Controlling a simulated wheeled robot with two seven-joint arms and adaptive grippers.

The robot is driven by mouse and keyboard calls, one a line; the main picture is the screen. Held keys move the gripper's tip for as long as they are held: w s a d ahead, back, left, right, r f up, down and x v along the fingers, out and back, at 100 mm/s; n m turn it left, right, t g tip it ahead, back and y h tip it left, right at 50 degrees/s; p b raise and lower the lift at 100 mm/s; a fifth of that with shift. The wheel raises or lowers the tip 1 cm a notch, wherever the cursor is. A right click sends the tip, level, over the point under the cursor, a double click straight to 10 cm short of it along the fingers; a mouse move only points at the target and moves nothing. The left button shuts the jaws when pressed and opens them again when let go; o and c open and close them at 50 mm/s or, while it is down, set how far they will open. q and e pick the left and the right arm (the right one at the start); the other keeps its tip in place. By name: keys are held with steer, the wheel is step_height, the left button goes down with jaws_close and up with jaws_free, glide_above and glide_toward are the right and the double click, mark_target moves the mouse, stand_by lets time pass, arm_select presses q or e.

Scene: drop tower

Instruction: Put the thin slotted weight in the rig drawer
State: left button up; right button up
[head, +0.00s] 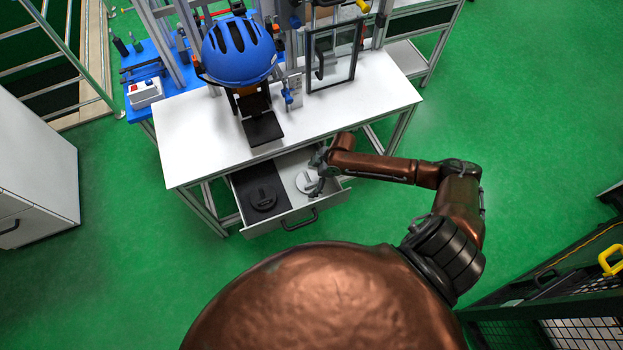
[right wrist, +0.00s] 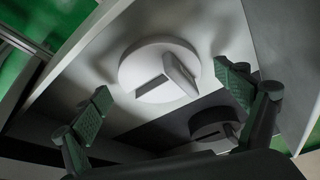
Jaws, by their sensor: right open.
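The rig drawer (head: 296,218) is pulled open below the white table. A pale round slotted weight (head: 304,184) lies flat on the light floor of its right part; it also shows in the right wrist view (right wrist: 150,68), with a raised grip across it. A dark slotted weight (head: 263,198) lies on the dark left part, and in the right wrist view (right wrist: 212,128) it is partly hidden. I cannot tell for sure which weight is thinner. My right gripper (head: 319,173) is open over the pale weight, its fingers (right wrist: 168,98) apart and holding nothing. My left gripper is out of view.
The white table (head: 205,135) stands over the drawer. On it are a blue helmet (head: 238,52) on a rig carriage, a black plate (head: 263,129) and a framed clear guard (head: 333,60). A white cabinet (head: 35,170) stands at the left. Green floor is free at the right.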

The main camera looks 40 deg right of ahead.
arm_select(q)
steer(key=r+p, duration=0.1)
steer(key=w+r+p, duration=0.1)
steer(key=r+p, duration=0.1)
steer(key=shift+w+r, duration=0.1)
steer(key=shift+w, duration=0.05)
arm_select(e)
steer(key=v, duration=1.2)
steer(key=shift+a, duration=0.15)
stand_by(0.5)
